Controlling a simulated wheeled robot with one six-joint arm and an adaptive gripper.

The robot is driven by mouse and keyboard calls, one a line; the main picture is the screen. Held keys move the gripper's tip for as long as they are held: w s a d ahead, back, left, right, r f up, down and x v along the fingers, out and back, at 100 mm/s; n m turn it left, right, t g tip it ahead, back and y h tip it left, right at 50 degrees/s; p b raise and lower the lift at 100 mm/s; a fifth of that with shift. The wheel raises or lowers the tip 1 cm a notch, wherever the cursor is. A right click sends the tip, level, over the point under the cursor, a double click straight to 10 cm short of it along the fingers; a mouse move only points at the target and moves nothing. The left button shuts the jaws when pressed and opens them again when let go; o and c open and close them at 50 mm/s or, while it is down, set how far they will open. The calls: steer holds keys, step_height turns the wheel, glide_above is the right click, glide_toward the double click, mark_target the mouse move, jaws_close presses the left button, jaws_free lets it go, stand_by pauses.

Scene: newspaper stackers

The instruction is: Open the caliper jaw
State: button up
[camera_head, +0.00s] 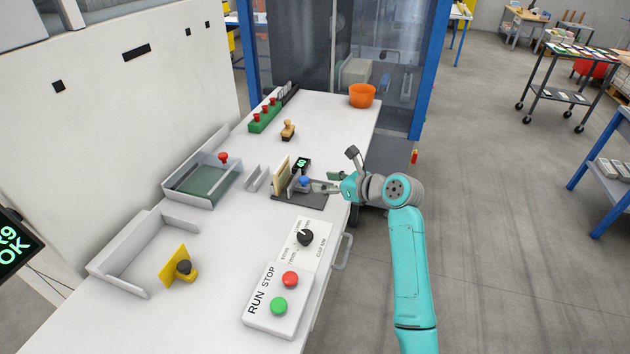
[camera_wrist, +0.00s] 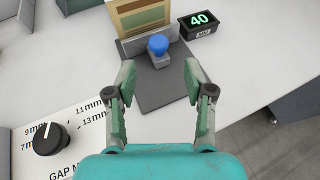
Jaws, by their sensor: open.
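The caliper stands on a dark grey base plate (camera_head: 311,200) near the table's right edge. It has a grey sliding jaw (camera_wrist: 163,60) with a round blue knob (camera_wrist: 158,44) on top, and a tan block (camera_wrist: 138,18) stands behind it. The blue knob also shows in the head view (camera_head: 304,180). A small black display (camera_wrist: 200,24) beside it reads 40 in green. My gripper (camera_wrist: 158,78) is open and empty. Its two fingers are apart on either side of the blue knob in the wrist view, short of it. In the head view my gripper (camera_head: 325,187) reaches in from the right.
A gap dial (camera_head: 305,237) and a RUN/STOP box (camera_head: 278,298) sit in front on the white table. A grey tray (camera_head: 178,187), a wooden stamp (camera_head: 288,131) and an orange bowl (camera_head: 362,95) are further away.

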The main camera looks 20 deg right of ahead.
steer(key=shift+v, duration=2.7)
steer(key=shift+s+f, duration=0.1)
